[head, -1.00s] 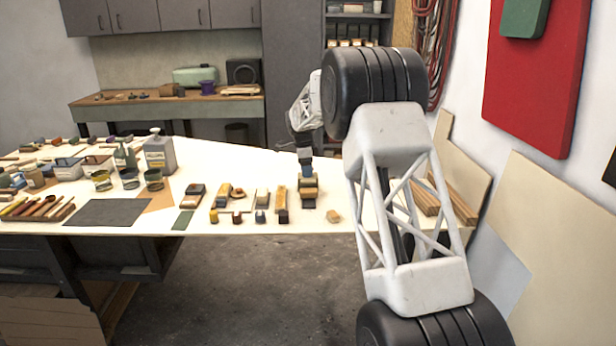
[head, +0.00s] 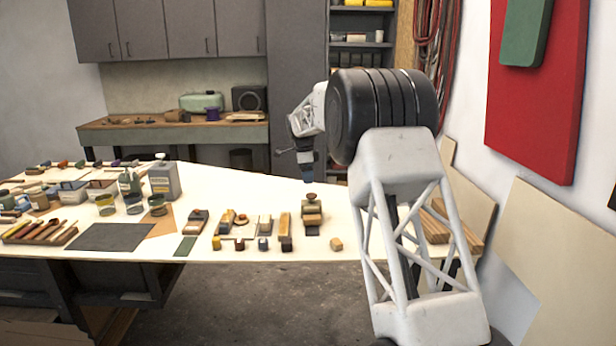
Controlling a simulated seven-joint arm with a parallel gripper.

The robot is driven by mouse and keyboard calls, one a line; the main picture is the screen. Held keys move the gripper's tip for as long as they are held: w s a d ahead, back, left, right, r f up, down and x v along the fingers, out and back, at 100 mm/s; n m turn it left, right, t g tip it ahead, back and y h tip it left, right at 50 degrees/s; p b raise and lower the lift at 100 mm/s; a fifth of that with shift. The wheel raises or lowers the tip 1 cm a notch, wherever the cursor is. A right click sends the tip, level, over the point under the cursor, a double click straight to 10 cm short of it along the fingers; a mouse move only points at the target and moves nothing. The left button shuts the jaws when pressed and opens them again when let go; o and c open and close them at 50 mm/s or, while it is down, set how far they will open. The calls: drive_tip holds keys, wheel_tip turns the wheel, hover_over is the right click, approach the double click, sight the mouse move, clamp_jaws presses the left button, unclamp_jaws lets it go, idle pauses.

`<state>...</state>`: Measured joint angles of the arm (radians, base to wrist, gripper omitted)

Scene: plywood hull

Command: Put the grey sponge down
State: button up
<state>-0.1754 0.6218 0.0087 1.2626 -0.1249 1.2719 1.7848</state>
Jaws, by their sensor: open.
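My gripper (head: 308,177) hangs over the right part of the white table, pointing down. It is small in view, open, and nothing shows between its fingers. Just below it, apart from it, is a small cluster: a round brown knob-like piece (head: 311,196), a tan block (head: 312,219) and a dark piece (head: 312,231) at the front. A greyish block (head: 312,208) in this cluster may be the grey sponge; it is too small to be sure. I cannot tell whether these pieces are stacked or side by side.
The white table (head: 230,192) has a row of small blocks and brushes left of the cluster. Bare table lies behind the row.

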idle(0.5)
drive_tip(key=s+d+r+n, duration=0.3)
drive_tip(key=s+d+r, duration=0.15)
drive_tip(key=s, duration=0.75)
drive_tip(key=s+d+r+n+t, duration=0.1)
drive_tip(key=s+d+r+n, duration=0.3)
drive_tip(key=s, duration=0.7)
drive_tip(key=s+d+r+n, duration=0.25)
drive_tip(key=s+r, duration=0.25)
drive_tip(key=s, duration=0.7)
drive_tip(key=s+d+f+n, duration=0.1)
drive_tip(key=s+f+n, duration=0.1)
drive_tip(key=s, duration=1)
drive_tip(key=s+d+f+n+t, duration=0.1)
drive_tip(key=s+f, duration=0.4)
drive_tip(key=s, duration=0.8)
drive_tip(key=s+d+f+n+y, duration=0.1)
drive_tip(key=s+d+f+n, duration=0.2)
drive_tip(key=s, duration=1)
drive_tip(key=shift+d+f+n+t, duration=0.3)
drive_tip(key=shift+f+n, duration=0.3)
drive_tip(key=shift+n, duration=0.55)
drive_tip(key=o, duration=0.7)
drive_tip(key=shift+c, duration=0.2)
